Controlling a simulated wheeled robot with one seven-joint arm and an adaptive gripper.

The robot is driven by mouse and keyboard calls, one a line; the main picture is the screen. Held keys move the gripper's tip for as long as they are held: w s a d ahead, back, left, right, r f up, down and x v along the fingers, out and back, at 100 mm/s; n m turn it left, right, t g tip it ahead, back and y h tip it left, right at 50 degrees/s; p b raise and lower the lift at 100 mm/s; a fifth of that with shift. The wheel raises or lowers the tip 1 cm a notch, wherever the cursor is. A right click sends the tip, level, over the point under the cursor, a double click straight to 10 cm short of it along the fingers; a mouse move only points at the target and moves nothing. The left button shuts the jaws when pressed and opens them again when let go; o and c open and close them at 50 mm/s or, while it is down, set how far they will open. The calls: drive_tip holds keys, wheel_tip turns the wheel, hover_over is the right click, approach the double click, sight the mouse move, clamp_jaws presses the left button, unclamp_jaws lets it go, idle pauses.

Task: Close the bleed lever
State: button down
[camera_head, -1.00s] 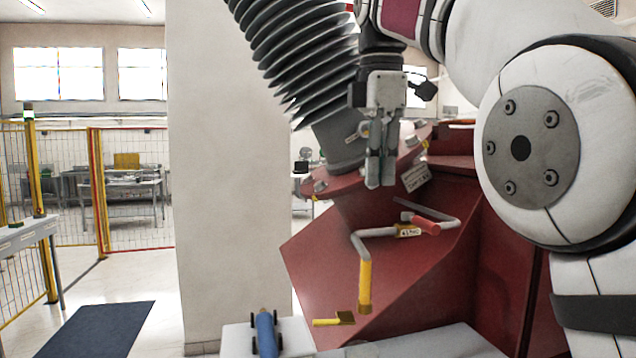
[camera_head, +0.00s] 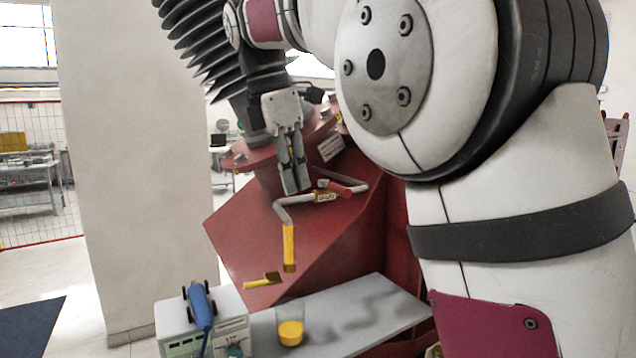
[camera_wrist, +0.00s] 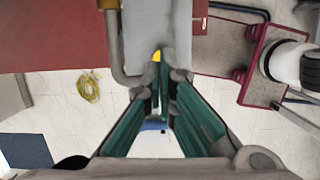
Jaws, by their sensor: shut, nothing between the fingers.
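A grey bent pipe (camera_head: 279,207) runs along the red transformer body (camera_head: 250,225). It carries a yellow-labelled valve piece (camera_head: 326,196) with a red-handled lever (camera_head: 340,187), and ends in a yellow downward spout (camera_head: 289,246). A small yellow lever (camera_head: 263,281) sits below the spout. I cannot tell by label which is the bleed lever. My gripper (camera_head: 297,188) is shut and empty, pointing down just above the pipe, left of the red handle. In the wrist view, my gripper's fingertips (camera_wrist: 160,75) meet below a grey bent tube (camera_wrist: 118,50); contact cannot be told.
A grey shelf (camera_head: 375,305) holds a glass of yellow liquid (camera_head: 290,331). A white box (camera_head: 170,315) with a blue device (camera_head: 201,306) stands left of it. The ribbed bushing (camera_head: 205,45) rises behind my gripper. A pale pillar (camera_head: 130,170) stands at left.

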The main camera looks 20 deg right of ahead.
sight(333, 187)
drive_tip(key=shift+w+d+f+p, duration=0.1)
drive_tip(key=shift+d+f+p, duration=0.2)
drive_tip(key=shift+d, duration=0.45)
drive_tip(key=shift+w+d+f+p, duration=0.15)
drive_tip(key=shift+d+f+p, duration=0.15)
drive_tip(key=shift+d, duration=0.5)
drive_tip(key=shift+w+d+f+p, duration=0.1)
drive_tip(key=shift+d+f+p, duration=0.2)
drive_tip(key=shift+d, duration=0.45)
drive_tip(key=shift+d+r+n, duration=0.15)
drive_tip(key=shift+d+n, duration=0.25)
drive_tip(key=shift+d, duration=0.2)
